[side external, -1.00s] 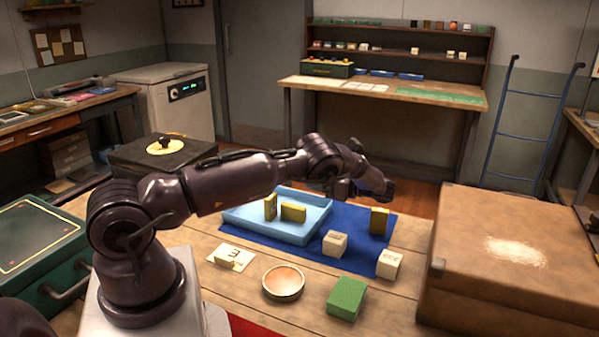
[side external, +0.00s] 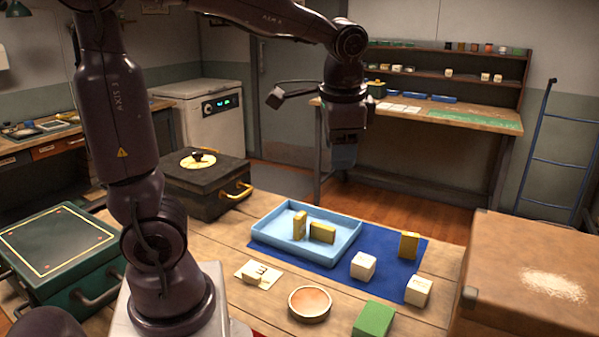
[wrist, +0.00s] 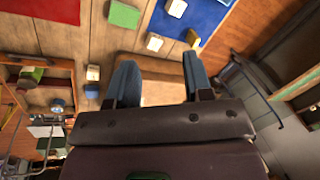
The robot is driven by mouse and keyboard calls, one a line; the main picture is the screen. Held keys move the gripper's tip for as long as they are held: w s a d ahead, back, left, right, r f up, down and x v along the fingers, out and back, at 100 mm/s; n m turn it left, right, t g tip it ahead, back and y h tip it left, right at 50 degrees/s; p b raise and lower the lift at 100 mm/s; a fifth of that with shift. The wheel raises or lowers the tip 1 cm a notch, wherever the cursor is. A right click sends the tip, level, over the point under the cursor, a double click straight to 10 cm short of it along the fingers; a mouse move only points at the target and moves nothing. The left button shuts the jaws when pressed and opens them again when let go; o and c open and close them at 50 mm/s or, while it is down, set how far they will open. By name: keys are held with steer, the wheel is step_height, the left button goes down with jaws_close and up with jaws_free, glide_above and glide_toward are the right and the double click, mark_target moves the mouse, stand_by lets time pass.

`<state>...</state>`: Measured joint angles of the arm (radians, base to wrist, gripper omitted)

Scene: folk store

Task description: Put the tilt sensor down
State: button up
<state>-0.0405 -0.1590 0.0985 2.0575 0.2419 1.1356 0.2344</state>
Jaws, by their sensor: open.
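My gripper (side external: 344,158) hangs high behind the blue tray (side external: 264,244), clear of the table. In the wrist view its two blue-grey fingers (wrist: 160,82) are apart, with nothing held between them. Two small yellow blocks, one upright (side external: 299,226) and one on its side (side external: 322,233), stand in the tray. A third yellow block (side external: 409,246) stands on the dark blue mat (side external: 335,272). Two white cubes, one on the mat (side external: 363,266) and one at its front corner (side external: 418,291), also show. I cannot tell which piece is the tilt sensor.
A round bowl (side external: 310,304), a green block (side external: 373,319) and a numbered card with a small pale block (side external: 254,275) lie in front. A large brown box (side external: 535,270) stands at right. A dark case (side external: 205,182) and a green case (side external: 60,255) stand at left.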

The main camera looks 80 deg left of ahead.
steer(key=s+d+n+t+h, duration=0.2)
steer(key=s+d+t, duration=0.2)
steer(key=s+d, duration=0.4)
steer(key=shift+s+f+t, duration=0.15)
steer(key=shift+s+t, duration=0.15)
steer(key=shift+s, duration=0.1)
